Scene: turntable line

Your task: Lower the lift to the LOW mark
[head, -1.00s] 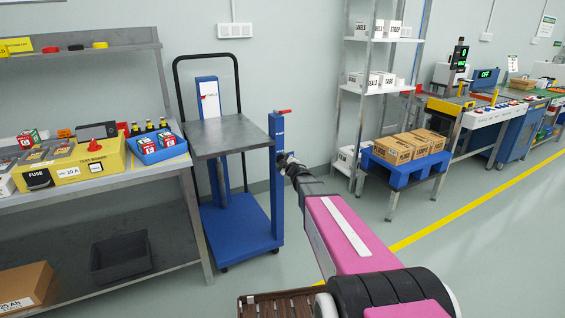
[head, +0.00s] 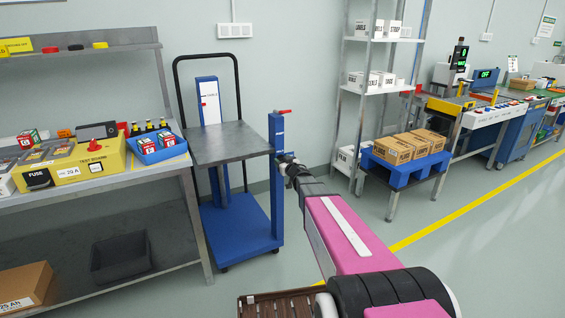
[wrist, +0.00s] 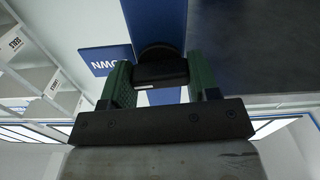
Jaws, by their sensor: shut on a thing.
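The lift (head: 235,228) is a blue wheeled frame with a grey platform (head: 232,142) at about bench height. Its back mast carries a white scale plate (head: 209,100) with a small red marker partway down; the scale lettering is too small to read. A blue post (head: 278,200) with a red lever (head: 284,112) on top stands at the lift's right. My gripper (head: 286,160) is at this post, beside the platform's right edge.
A workbench (head: 120,180) with a yellow test box (head: 95,165) and blue bin (head: 160,150) stands close on the left. A shelf rack (head: 375,95) and a blue pallet with cartons (head: 405,147) are right. The floor at the right is clear.

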